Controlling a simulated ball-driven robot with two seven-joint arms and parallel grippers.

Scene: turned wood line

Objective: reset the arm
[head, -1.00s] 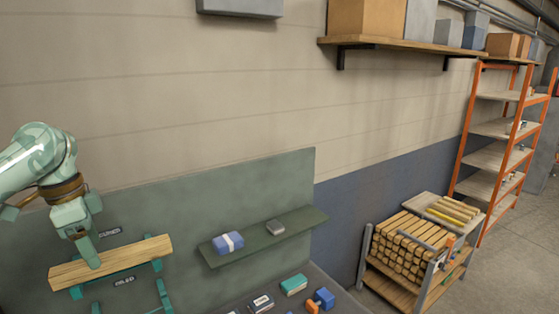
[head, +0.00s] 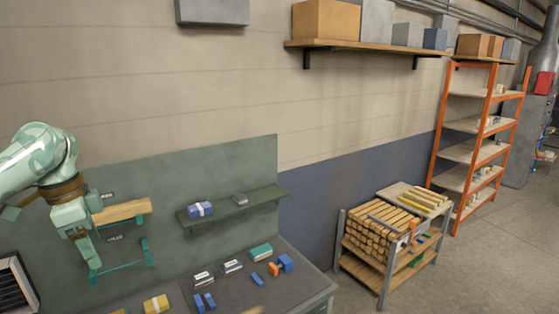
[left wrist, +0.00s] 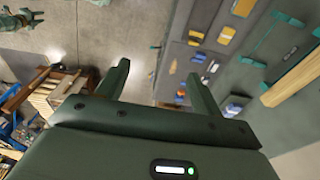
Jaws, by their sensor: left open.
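My left arm comes in from the left in the head view. Its green gripper (head: 92,264) points down in front of the bench's back panel, beside the wooden piece and over the lower teal rack. In the left wrist view the two dark green fingers (left wrist: 160,88) stand wide apart with nothing between them, so it is open and empty.
A wooden piece (head: 124,211) rests on the upper teal rack; the lower teal rack (head: 122,263) looks empty. A small shelf (head: 235,206) holds a blue bundle (head: 200,209). Boxes and tools lie on the bench. A cart of wood (head: 380,240) stands right.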

